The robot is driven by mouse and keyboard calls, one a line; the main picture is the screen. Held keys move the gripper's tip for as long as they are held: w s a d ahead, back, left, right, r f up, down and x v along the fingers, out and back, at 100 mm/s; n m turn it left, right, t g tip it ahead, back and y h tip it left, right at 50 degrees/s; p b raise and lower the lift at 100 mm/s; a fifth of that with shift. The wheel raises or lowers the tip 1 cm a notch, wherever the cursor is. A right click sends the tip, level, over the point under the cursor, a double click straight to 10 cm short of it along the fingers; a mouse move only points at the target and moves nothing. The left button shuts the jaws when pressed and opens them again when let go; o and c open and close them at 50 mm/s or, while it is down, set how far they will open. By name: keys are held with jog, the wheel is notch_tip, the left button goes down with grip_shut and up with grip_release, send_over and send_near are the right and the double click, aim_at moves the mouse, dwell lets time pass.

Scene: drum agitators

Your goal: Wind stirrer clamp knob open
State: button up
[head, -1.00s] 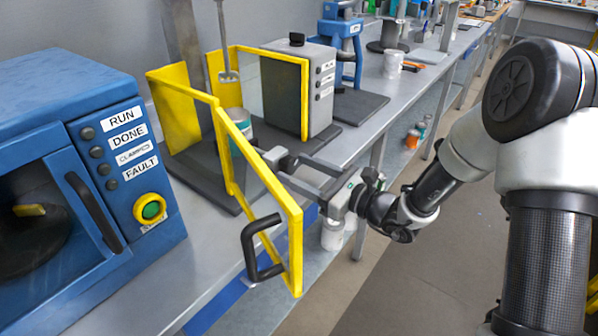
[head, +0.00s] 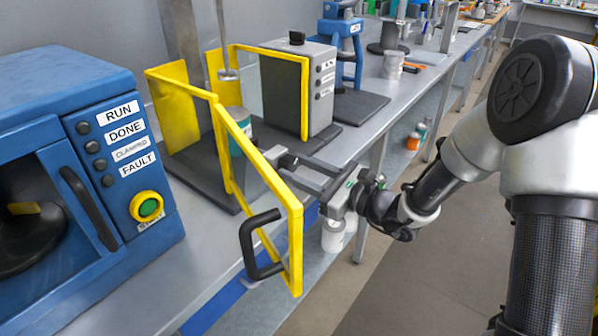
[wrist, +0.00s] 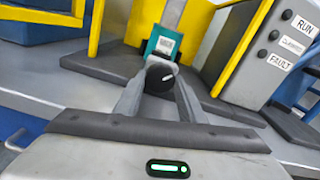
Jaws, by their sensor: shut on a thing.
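In the head view my gripper (head: 283,160) reaches in behind the yellow-framed clear door, and the knob is hard to make out there. A teal can (head: 238,132) stands just beyond the jaws on the stirrer's dark base (head: 185,172). It also shows in the wrist view (wrist: 165,45). A stirrer shaft with a disc (head: 228,74) hangs above the can.
The open yellow-framed door (head: 294,245), with a black handle, stands close in front of my gripper. A grey control box (head: 310,85) stands behind. A blue machine (head: 60,100) with RUN, DONE, CLAMPED and FAULT labels fills the left. The floor at right is clear.

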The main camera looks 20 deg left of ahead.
jog(key=o, duration=1)
jog(key=shift+o, duration=0.2)
jog(key=shift+d, duration=0.1)
jog(key=p+v, duration=0.2)
jog(key=v, duration=1.5)
jog(key=shift+s+d, duration=0.1)
jog(key=shift+d, duration=0.05)
